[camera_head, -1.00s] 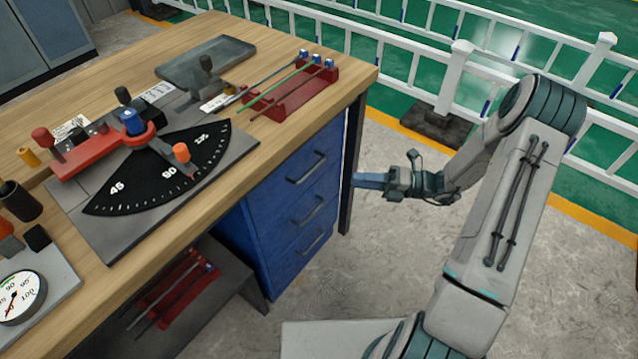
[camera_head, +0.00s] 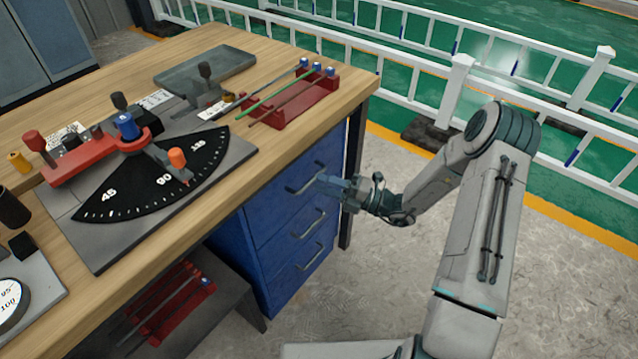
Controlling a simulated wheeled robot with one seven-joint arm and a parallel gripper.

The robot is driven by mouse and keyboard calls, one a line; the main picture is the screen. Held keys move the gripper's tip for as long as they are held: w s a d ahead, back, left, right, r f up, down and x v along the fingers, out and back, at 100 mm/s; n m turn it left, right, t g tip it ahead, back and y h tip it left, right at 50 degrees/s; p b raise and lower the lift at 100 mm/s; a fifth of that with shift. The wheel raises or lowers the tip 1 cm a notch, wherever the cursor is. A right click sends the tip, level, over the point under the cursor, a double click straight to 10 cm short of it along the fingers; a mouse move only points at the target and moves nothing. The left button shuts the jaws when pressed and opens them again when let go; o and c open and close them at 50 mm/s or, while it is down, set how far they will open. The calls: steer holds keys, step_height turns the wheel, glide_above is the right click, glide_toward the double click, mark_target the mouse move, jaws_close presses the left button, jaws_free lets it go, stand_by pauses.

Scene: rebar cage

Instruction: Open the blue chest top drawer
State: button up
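The blue chest (camera_head: 262,262) stands under the right end of the wooden workbench, with three drawers facing right. Its top drawer (camera_head: 287,201) looks shut and has a grey bar handle (camera_head: 306,179). My gripper (camera_head: 324,182) points left at the top drawer, with its blue-grey fingertips close to the right end of the handle. Whether the fingers touch or surround the handle I cannot tell. The finger gap is too small to make out. The two lower drawers (camera_head: 293,228) look shut too.
The workbench top (camera_head: 270,154) overhangs the chest, and a dark bench leg (camera_head: 354,150) stands just behind my gripper. A red rack with rods (camera_head: 300,105) and a bending plate (camera_head: 222,160) lie on top. Grey floor (camera_head: 390,270) is free right of the chest.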

steer(key=shift+x, duration=1.1)
jaws_close()
steer(key=shift+d, duration=0.1)
steer(key=shift+s, duration=0.1)
